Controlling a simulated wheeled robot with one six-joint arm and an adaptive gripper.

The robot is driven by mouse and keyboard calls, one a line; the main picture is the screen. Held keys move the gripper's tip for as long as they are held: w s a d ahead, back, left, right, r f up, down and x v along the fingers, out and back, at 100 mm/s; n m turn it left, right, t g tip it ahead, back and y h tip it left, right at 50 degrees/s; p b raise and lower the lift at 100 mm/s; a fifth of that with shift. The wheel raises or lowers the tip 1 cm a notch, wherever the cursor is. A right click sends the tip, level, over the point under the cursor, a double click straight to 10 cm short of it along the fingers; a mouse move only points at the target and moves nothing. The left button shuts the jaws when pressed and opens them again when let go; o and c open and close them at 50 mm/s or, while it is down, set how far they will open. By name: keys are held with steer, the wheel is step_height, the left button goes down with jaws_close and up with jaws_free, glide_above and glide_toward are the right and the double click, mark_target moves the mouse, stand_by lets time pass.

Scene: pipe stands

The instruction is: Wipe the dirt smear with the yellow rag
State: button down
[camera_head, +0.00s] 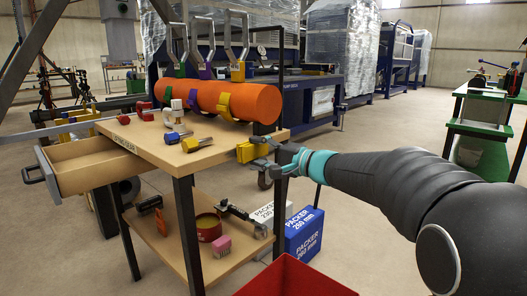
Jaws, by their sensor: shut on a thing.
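My gripper (262,151) is at the right edge of the wooden table top (215,152), reaching in from the right. It is shut on the yellow rag (246,152), which shows as a small block between the fingers. The rag is at the table's right front corner, below the right part of the orange pipe (205,98). I cannot tell whether the rag touches the table. I cannot make out the dirt smear; it may be hidden or too small to see.
Several small fittings, such as a yellow one (196,144), lie on the table. A drawer (88,163) stands open at left.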

mark_target(248, 155)
steer(key=shift+s+a, duration=1.15)
steer(key=shift+s, duration=0.2)
steer(key=shift+w, duration=0.15)
steer(key=shift+w+d, duration=2.35)
steer(key=shift+w, duration=0.3)
steer(key=shift+s+a, duration=1.55)
steer(key=shift+s, duration=0.2)
steer(key=shift+s+a, duration=0.8)
steer(key=shift+s, duration=0.35)
steer(key=shift+d, duration=0.15)
steer(key=shift+v, duration=0.9)
